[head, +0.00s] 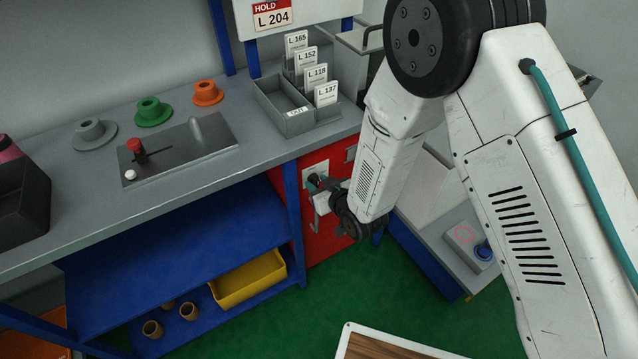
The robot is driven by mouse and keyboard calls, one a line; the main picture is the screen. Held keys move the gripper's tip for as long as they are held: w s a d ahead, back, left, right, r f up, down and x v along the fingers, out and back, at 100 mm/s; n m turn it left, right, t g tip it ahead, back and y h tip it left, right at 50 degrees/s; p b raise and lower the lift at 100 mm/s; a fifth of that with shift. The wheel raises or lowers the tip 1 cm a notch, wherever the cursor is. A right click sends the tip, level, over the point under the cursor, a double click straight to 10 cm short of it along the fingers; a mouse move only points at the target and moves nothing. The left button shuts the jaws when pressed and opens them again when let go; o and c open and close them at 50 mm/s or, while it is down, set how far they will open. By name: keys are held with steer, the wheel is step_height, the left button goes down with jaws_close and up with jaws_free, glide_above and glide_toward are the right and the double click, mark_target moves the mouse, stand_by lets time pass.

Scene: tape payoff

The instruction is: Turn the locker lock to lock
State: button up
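The red locker (327,243) stands under the right end of the grey workbench. A light metal lock plate (317,170) shows on its front, near the upper left. My gripper (319,186) is at this plate, with its fingers pointing left toward it. A small teal and red part shows at the fingertips. The fingers and wrist cover much of the lock, so I cannot tell how the lock is turned or whether the fingers grip it. A thin grey handle (316,224) hangs just below my gripper.
On the bench (60,205) stand a grey tray (290,122) with label cards, a plate with a red knob (136,146), and coloured flanged parts. A yellow bin (248,283) is on the lower blue shelf. A box with a blue button (483,251) stands right of the locker.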

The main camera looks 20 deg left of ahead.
steer(key=c, duration=0.6)
steer(key=shift+m, duration=0.3)
steer(key=shift+w+d+m+g+y, duration=0.2)
steer(key=shift+m+g+y, duration=0.4)
steer(key=shift+m, duration=0.4)
steer(key=m+y, duration=0.2)
steer(key=m, duration=0.1)
steer(key=m+g+y, duration=0.1)
steer(key=m+y, duration=0.1)
steer(key=m, duration=0.2)
steer(key=f+m+y, duration=0.1)
steer(key=m, duration=0.2)
steer(key=shift+w+d+m+g+y, duration=0.1)
steer(key=shift+w+m+g+y, duration=0.1)
steer(key=shift+m+g+y, duration=0.2)
